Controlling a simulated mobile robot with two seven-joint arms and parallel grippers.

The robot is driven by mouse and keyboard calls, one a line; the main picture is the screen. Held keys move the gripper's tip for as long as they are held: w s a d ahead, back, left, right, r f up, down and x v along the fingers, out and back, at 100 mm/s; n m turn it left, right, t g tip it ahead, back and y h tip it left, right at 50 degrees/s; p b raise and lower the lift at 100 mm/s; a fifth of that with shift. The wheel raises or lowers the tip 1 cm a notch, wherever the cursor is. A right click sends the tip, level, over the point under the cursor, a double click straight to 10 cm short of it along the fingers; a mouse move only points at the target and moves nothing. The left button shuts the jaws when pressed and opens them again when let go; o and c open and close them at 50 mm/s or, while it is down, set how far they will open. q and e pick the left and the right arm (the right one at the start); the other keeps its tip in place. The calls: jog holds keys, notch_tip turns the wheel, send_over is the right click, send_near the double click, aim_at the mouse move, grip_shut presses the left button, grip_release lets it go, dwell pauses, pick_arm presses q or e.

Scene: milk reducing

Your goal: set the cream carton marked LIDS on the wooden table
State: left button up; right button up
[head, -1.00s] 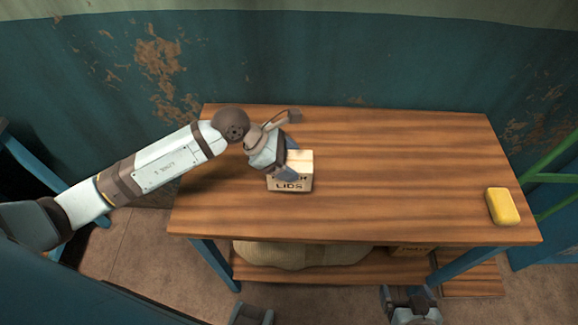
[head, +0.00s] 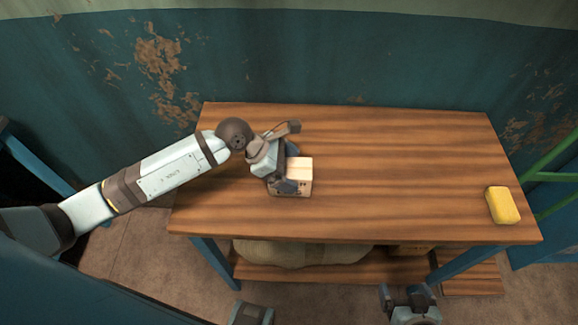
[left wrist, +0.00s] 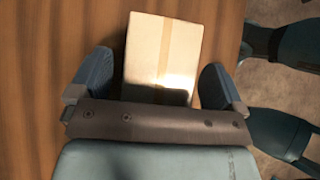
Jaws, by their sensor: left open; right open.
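The cream carton (head: 299,168) is upright on the wooden table (head: 400,180), left of the table's middle. A finger covers most of its front marking in the head view. My left gripper (head: 289,170) is open at the carton's left side, with one finger in front and one behind. In the left wrist view the carton (left wrist: 165,50) shows its taped top between the spread fingers of the left gripper (left wrist: 153,72), with gaps on both sides. My right gripper (head: 410,298) is open and empty at the bottom of the head view, below the table's front edge.
A yellow block (head: 503,205) lies near the table's right edge. A sack (head: 300,254) and a partly hidden box (head: 412,249) are on the lower shelf. A green frame (head: 556,172) stands to the right. The middle and back right of the tabletop are clear.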

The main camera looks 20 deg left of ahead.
pick_arm(q)
jog(key=b+v, duration=0.1)
jog(key=v, duration=1.1)
jog(key=shift+r, duration=0.1)
